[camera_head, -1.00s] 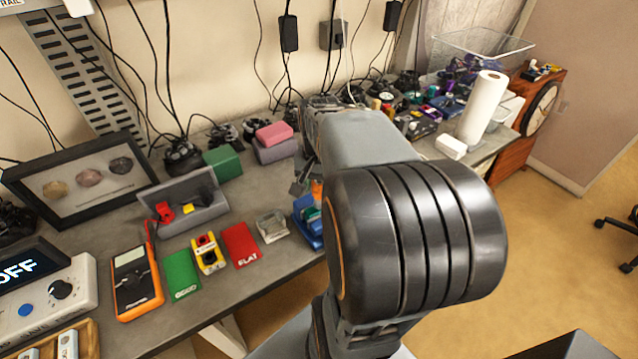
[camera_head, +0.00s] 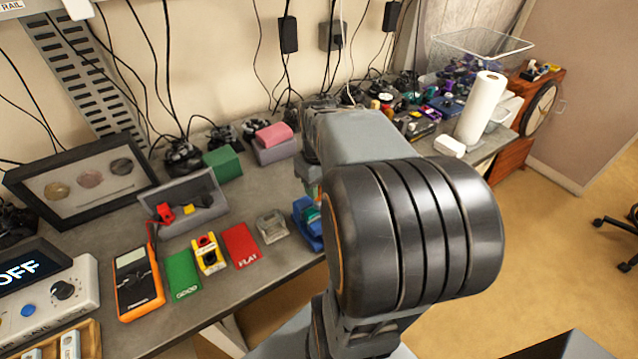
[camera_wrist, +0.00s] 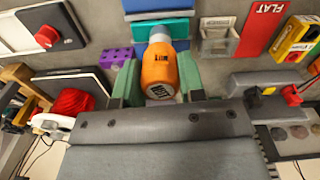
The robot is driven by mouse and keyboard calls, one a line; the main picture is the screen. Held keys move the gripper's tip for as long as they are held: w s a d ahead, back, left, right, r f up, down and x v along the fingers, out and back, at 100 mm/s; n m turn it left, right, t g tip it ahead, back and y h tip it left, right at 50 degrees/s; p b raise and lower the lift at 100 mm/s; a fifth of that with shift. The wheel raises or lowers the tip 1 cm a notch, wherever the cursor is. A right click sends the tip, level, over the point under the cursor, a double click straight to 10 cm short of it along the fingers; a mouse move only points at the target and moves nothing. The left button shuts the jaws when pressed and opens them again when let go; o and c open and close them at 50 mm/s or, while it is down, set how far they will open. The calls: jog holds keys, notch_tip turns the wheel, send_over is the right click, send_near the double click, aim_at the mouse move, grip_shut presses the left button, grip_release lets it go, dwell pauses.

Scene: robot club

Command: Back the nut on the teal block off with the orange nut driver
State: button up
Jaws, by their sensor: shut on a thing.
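My gripper (camera_wrist: 158,78) is shut on the orange nut driver (camera_wrist: 158,70), with a green-padded finger on each side of its handle. The driver's pale front end points to the top of the wrist view, towards the teal block (camera_wrist: 176,28). The teal block lies in front of a blue piece (camera_wrist: 150,5). The nut is hidden, and I cannot tell whether the driver's tip touches it. In the head view the teal and blue pieces (camera_head: 308,222) show at the bench's front edge, partly behind my arm, which hides most of the gripper.
A clear tray (camera_head: 271,226) and the red FLAT card (camera_head: 240,246) lie left of the blue piece. A grey open box (camera_head: 190,205) with red and yellow parts stands behind. In the wrist view a purple block (camera_wrist: 117,58) sits close beside the left finger.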

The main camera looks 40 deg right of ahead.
jog(key=shift+n, duration=1.2)
jog(key=o, duration=1)
jog(key=shift+a, duration=0.1)
jog(key=m, duration=1.2)
jog(key=shift+m+p, duration=0.3)
jog(key=shift+p, duration=0.1)
jog(key=shift+c, duration=0.5)
